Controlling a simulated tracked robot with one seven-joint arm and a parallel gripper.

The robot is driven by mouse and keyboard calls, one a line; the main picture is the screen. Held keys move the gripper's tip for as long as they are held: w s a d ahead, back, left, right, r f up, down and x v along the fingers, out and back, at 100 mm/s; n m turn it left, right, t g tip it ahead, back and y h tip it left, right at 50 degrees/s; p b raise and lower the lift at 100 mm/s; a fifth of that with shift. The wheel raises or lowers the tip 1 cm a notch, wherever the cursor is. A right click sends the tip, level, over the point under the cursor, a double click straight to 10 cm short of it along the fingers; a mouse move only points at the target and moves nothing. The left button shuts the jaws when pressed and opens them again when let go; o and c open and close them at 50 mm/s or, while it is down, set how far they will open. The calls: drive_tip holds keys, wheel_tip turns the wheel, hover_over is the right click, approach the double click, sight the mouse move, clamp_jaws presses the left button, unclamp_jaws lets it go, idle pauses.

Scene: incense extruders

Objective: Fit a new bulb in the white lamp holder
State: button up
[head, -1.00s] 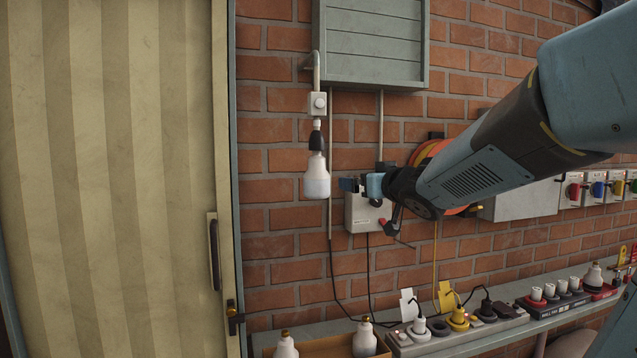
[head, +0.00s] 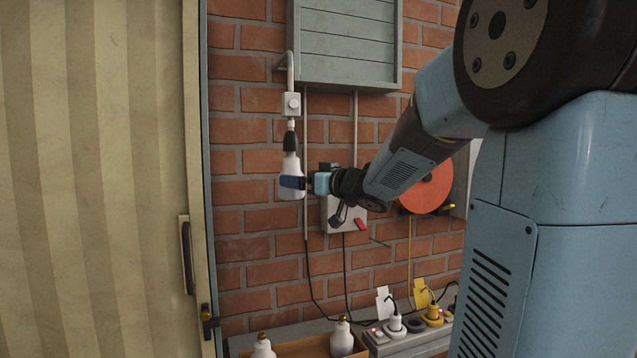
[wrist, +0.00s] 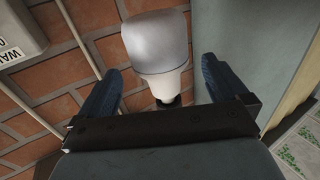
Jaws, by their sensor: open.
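A white bulb (head: 291,164) hangs upright, globe down, in a black lamp socket (head: 290,138) below a small white box on a wall pipe. My gripper (head: 293,183) has come in from the right, and a blue finger crosses in front of the lower globe. In the wrist view the bulb (wrist: 158,42) lies between the two blue fingers of my gripper (wrist: 162,82), with visible gaps on both sides. The fingers are open. Two more white bulbs (head: 342,338) (head: 263,346) stand in a cardboard box at the bottom. I cannot tell which holder is the white one.
A grey wall unit (head: 346,45) with a pipe below it is above right of the bulb. A grey-white box (head: 343,217) with a red lever is close below my gripper. A white plug (head: 395,326) and a yellow plug (head: 433,315) sit in a power strip. A cream door (head: 95,180) fills the left.

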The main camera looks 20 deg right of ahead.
drive_tip(key=shift+x, duration=3.4)
drive_tip(key=shift+c, duration=0.4)
drive_tip(key=c, duration=0.9)
drive_tip(key=shift+s+n+g+y, duration=0.1)
drive_tip(key=shift+n+g+y, duration=0.45)
drive_tip(key=shift+y, duration=0.25)
drive_tip(key=shift+a+n+y, duration=0.1)
drive_tip(key=shift+n+y, duration=0.15)
drive_tip(key=shift+y, duration=0.15)
drive_tip(key=shift+n+g+y, duration=0.7)
drive_tip(key=shift+g, duration=0.05)
drive_tip(key=shift+s+y, duration=0.1)
drive_tip(key=shift+y, duration=0.2)
drive_tip(key=o, duration=1)
drive_tip(key=shift+a, duration=0.1)
